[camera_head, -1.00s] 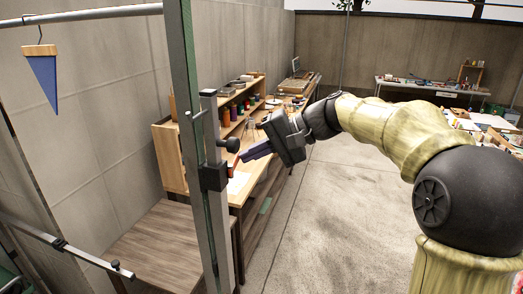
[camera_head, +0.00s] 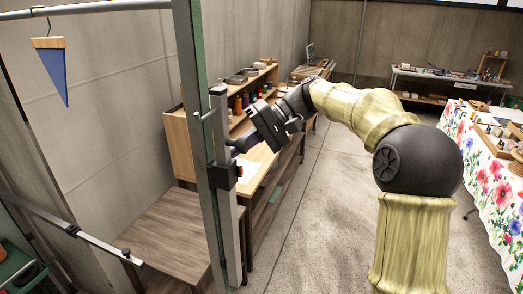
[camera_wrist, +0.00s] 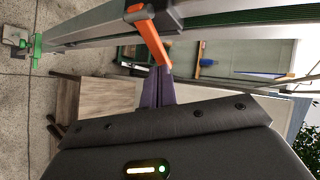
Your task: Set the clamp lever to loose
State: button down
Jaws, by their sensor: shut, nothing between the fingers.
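The clamp (camera_head: 222,178) is a dark block on an upright metal post (camera_head: 219,130). In the head view only a small red-orange bit of its lever (camera_head: 239,171) shows. In the wrist view the orange lever (camera_wrist: 150,40) slants down and right from its pivot, with its free end close to my fingertips. My gripper (camera_head: 236,145) is beside the post, just above the clamp block; it also shows in the wrist view (camera_wrist: 160,70). Its purple fingers are shut with nothing between them. Whether they touch the lever I cannot tell.
A green-edged frame post (camera_head: 198,150) stands in front of the clamp. A wooden workbench (camera_head: 258,160) with a shelf of spools is behind. A low wooden table (camera_head: 165,235) is at lower left. A flowered tablecloth (camera_head: 490,180) hangs at right. Open floor lies between.

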jog(key=shift+s+a+r, duration=0.1)
jog(key=shift+s+a, duration=0.2)
jog(key=shift+a, duration=0.4)
jog(key=shift+s+d, duration=0.15)
jog(key=shift+s+d+b, duration=0.3)
jog(key=shift+s+b, duration=0.15)
jog(key=shift+b, duration=0.05)
